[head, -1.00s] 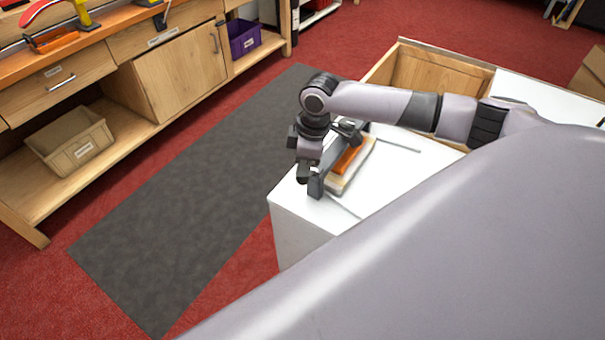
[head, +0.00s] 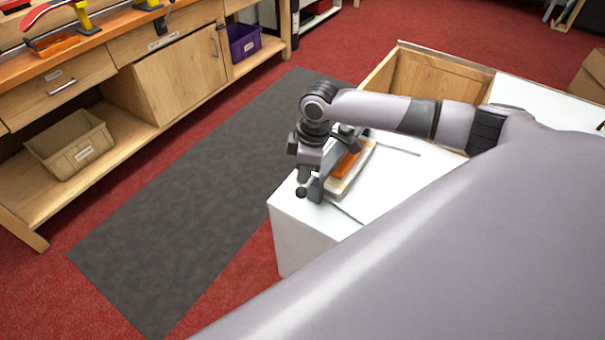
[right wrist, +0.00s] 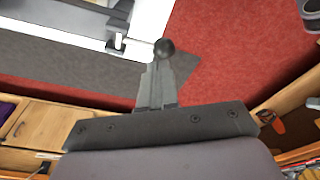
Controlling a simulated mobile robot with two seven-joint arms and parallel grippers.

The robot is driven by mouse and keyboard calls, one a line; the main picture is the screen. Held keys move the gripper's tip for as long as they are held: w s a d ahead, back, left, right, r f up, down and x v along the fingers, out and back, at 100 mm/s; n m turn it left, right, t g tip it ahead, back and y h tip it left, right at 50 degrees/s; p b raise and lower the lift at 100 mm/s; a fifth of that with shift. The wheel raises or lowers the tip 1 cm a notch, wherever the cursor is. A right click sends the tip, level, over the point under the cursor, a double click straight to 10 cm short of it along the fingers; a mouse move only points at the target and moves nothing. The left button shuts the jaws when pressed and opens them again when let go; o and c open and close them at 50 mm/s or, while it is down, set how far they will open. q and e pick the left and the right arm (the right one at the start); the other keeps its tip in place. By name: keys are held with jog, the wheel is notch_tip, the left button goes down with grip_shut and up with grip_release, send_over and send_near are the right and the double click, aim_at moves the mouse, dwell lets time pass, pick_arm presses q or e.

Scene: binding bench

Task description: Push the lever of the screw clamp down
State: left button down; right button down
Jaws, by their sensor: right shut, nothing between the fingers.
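The screw clamp (head: 317,188) is dark grey and stands at the near left edge of a white-topped cabinet. Its lever ends in a dark ball knob (head: 301,192), which sticks out past the cabinet edge. In the right wrist view the knob (right wrist: 163,48) shows on a thin pale rod, just beyond my fingertips. My right gripper (head: 304,174) is shut and empty, pointing down close above the knob. I cannot tell whether the fingertips touch it. The same gripper shows in the right wrist view (right wrist: 157,72). My wrist hides part of the clamp. My left gripper is not in view.
A cream block with an orange piece (head: 346,163) lies beside the clamp. The white cabinet top (head: 385,180) is otherwise mostly clear, with an open wooden compartment (head: 430,75) behind. A wooden workbench (head: 180,75) stands at the left, across a grey mat (head: 190,200).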

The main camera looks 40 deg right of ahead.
notch_tip(320, 180, up, 9)
jog(key=p, duration=0.5)
jog(key=shift+f, duration=0.2)
dwell(0.9)
